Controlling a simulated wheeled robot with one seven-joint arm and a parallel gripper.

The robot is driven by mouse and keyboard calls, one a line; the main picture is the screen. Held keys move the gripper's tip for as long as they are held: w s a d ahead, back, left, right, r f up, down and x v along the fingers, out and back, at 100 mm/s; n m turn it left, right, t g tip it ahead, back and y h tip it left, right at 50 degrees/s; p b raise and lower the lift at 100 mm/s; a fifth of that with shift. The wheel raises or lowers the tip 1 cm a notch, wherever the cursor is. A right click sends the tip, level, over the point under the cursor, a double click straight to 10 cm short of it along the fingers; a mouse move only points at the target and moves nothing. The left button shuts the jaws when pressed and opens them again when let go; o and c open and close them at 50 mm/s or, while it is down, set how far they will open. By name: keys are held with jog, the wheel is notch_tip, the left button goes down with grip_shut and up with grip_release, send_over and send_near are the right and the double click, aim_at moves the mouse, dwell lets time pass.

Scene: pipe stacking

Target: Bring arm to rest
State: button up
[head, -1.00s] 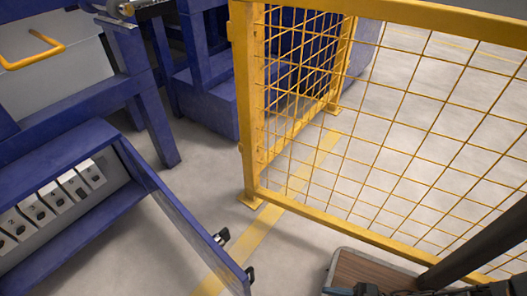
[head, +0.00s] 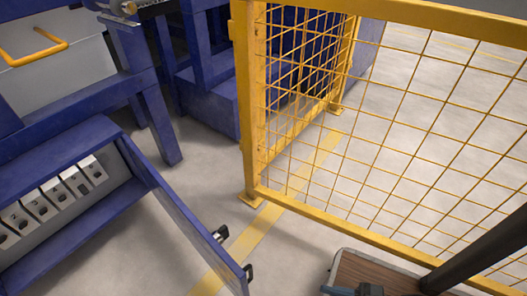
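A small dark grey part of my arm shows at the bottom edge of the head view, over the brown, wood-like top with a pale rim. Only its upper end is in the picture. I cannot tell whether it belongs to my gripper, and no fingertips can be made out. No pipe that I can make out is in the view.
A yellow mesh fence (head: 247,110) stands from the centre to the right. A blue cabinet (head: 195,228) with several grey-white blocks (head: 58,193) inside is at left. Blue machine frames (head: 158,115) stand behind. Grey floor with a yellow line (head: 232,258) lies between.

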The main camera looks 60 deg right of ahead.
jog(key=w+a+r+m+g+h+p, duration=0.1)
jog(key=w+a+r+p, duration=0.1)
jog(key=r+p, duration=1.3)
jog(key=w+a+r+m+h+p, duration=0.1)
jog(key=r+p, duration=1.4)
jog(key=r, duration=2.5)
jog(key=shift+w+a+g+h+p, duration=0.3)
jog(key=shift+w+a+g+h, duration=0.1)
jog(key=shift+w+h, duration=0.3)
